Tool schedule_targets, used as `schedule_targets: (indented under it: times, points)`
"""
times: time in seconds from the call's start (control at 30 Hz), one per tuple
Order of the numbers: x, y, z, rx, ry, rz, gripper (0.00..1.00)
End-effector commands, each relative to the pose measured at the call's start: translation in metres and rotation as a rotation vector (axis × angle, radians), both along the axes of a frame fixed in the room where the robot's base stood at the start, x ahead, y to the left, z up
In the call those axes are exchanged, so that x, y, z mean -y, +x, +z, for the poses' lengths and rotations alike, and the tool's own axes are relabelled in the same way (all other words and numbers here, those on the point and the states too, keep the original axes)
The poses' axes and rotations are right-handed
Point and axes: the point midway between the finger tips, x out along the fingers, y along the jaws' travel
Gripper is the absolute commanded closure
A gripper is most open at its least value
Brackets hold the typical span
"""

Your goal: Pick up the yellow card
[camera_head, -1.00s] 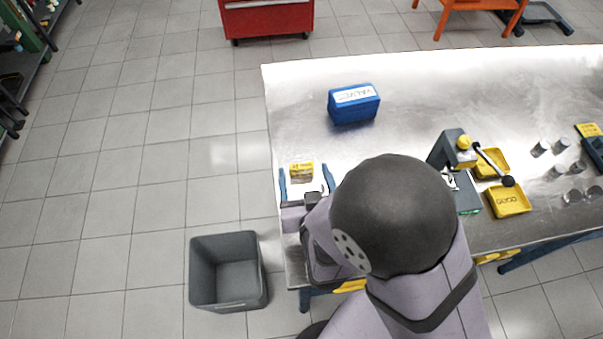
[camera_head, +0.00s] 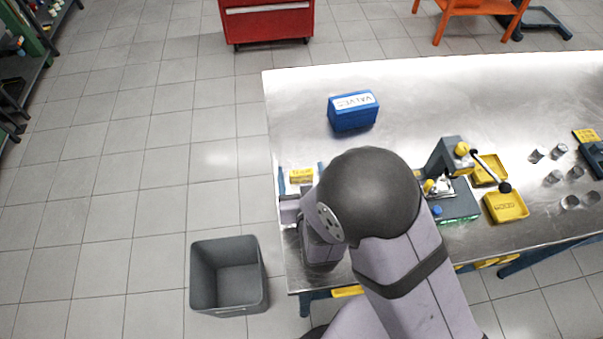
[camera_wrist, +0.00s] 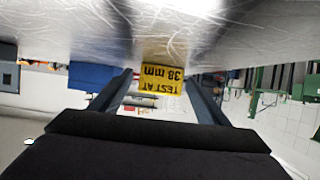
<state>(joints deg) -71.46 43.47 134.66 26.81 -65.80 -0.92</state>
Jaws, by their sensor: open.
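The yellow card (camera_head: 301,176) is near the left edge of the metal bench in the head view. In the wrist view the card (camera_wrist: 162,80) shows the upside-down print "TEST AT 38 mm". My gripper (camera_head: 300,181) is open, with its two blue fingers on either side of the card. In the wrist view my gripper (camera_wrist: 158,92) has a finger to the left and right of the card, with gaps visible on both sides. The card's lower part is partly hidden by my arm in the head view.
A blue box (camera_head: 353,118) labelled for valves stands behind the card. A press-like tool (camera_head: 447,160) and yellow trays (camera_head: 506,207) are to the right, with several metal cylinders beyond. A grey bin (camera_head: 228,308) stands on the floor to the left, below the bench edge.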

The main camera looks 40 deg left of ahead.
Motion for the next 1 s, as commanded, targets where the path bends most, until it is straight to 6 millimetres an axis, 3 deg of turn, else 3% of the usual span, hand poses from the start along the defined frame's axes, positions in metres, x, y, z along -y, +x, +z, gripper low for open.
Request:
schedule_targets:
  times: [0.13, 0.3, 0.73, 1.0]
  points:
    - [0.0, 0.0, 0.0, 0.0, 0.0, 0.0, 0.34]
    - [0.0, 0.0, 0.0, 0.0, 0.0, 0.0, 0.74]
    - [0.0, 0.0, 0.003, 0.001, 0.002, 0.0, 0.75]
    - [0.0, 0.0, 0.018, 0.002, 0.003, 0.0, 0.75]
